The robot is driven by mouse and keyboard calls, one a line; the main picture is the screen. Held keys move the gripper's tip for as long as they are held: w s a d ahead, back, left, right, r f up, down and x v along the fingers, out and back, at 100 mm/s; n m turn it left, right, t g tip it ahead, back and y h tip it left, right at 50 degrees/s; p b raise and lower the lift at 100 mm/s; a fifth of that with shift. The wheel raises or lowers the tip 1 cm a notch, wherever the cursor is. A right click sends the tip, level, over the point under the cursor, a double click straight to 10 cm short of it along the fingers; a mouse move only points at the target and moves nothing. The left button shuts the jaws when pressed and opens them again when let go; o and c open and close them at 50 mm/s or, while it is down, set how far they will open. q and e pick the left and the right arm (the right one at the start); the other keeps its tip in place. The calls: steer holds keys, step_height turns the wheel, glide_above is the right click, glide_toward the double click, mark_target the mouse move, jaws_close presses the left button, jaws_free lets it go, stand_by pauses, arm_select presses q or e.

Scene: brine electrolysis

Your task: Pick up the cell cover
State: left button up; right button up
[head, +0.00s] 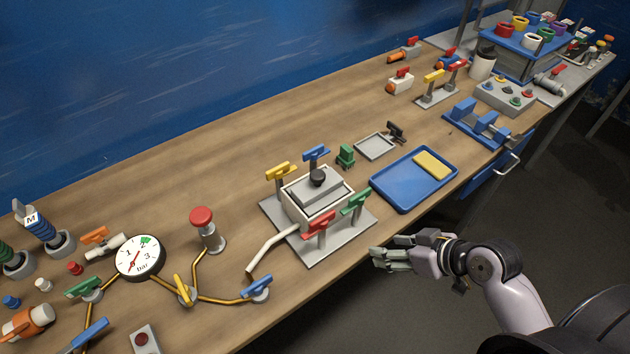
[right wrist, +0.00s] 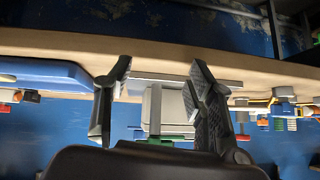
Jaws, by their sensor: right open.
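The cell cover (head: 312,194) is a grey lid with a round black knob (head: 318,177). It sits on top of the pale square cell box (head: 310,218), which stands on a grey base plate (head: 347,238). Blue, yellow, green and red lever handles stand around the box. My right gripper (head: 384,258) is open and empty, in front of the table edge, to the right of the cell and apart from it. In the right wrist view its two fingers (right wrist: 155,85) are spread, with the cell seen beyond them. My left gripper is not in view.
A blue tray (head: 402,205) with a yellow block (head: 432,164) lies right of the cell. A small grey tray (head: 375,146) is behind. A bent pale pipe (head: 268,247) reaches from the cell's left front. A pressure gauge (head: 140,257) and red-knobbed post (head: 207,228) stand left.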

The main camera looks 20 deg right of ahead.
step_height(320, 180, up, 10)
steer(key=w+n+t+y, duration=0.1)
steer(key=n+t+y, duration=0.1)
steer(key=n+y, duration=0.2)
glide_toward(324, 178)
steer(key=shift+t, duration=0.4)
steer(key=p+x, duration=0.3)
steer(key=x, duration=0.2)
steer(key=shift+a+f, duration=0.15)
steer(key=shift+a, duration=0.15)
steer(key=p+x, duration=0.1)
steer(key=x, duration=0.2)
steer(key=shift+w+f, duration=0.2)
steer(key=shift+f, duration=0.1)
steer(key=shift+w+a+f, duration=0.2)
steer(key=shift+w+f, duration=0.05)
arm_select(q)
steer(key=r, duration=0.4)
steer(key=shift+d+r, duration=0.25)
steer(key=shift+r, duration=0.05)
arm_select(e)
steer(key=shift+d, duration=0.1)
steer(key=shift+c, duration=0.2)
